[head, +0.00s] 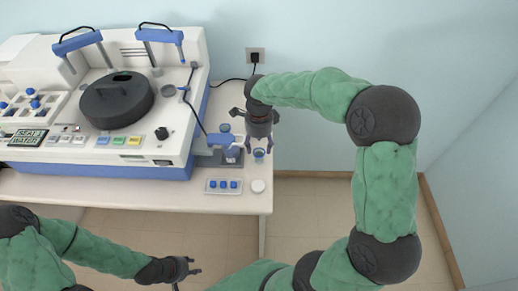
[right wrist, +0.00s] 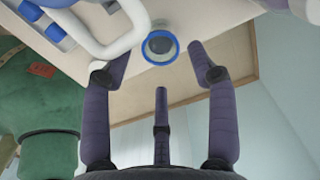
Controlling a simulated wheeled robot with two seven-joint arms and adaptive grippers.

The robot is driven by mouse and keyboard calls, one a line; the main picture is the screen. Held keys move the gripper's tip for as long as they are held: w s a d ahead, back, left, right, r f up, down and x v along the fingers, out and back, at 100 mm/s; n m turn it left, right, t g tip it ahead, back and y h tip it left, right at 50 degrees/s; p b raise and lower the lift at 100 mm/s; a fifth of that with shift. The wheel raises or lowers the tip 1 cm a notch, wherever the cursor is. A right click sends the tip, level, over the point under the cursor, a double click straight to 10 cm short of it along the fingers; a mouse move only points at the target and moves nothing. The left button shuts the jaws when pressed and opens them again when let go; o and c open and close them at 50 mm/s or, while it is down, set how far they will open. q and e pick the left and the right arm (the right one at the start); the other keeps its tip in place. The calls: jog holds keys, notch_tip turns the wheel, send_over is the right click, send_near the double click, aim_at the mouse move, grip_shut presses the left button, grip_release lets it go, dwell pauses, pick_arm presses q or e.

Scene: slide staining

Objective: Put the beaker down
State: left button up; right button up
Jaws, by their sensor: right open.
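The beaker (head: 259,155) is a small clear vessel with blue at its rim, near the right edge of the white table (head: 130,196). In the right wrist view the beaker (right wrist: 160,47) appears upright on the table, seen from above. My right gripper (head: 262,142) is over and beside it, partly covering it in the head view. In the right wrist view its fingers (right wrist: 158,75) are spread, with visible gaps to the beaker. My left gripper (head: 195,267) is in front of the table, low in the head view, with its fingers apart and empty.
A staining machine (head: 180,135) fills the table's left. A blue-and-white device (head: 231,153) stands just left of the beaker. The table's right edge is close.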

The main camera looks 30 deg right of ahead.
notch_tip(320, 180, up, 7)
jog(key=p, duration=0.1)
dwell(0.7)
